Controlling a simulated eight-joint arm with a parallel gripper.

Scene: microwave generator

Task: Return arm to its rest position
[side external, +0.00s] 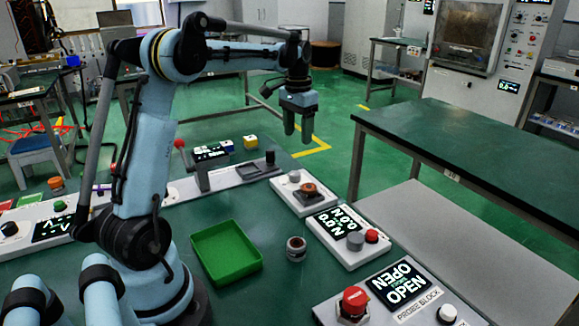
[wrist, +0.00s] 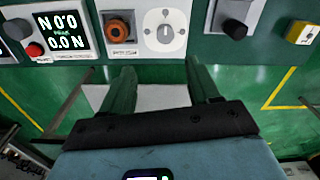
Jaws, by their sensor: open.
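My gripper (side external: 298,122) hangs from the raised, bent arm, pointing down above the far edge of the green bench (side external: 225,178). In the wrist view my gripper (wrist: 160,78) shows two green fingers spread apart with nothing between them. It touches nothing. Beyond the fingertips lies the panel with an orange knob (wrist: 120,26) and a white dial (wrist: 165,30); the same panel (side external: 303,192) stands below the gripper in the side view.
A force display box (side external: 345,236) and the PROBE BLOCK box (side external: 400,292) stand at the right. A green tray (side external: 226,250) and a small round jar (side external: 296,248) are near my base. Another table (side external: 470,165) stands to the right.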

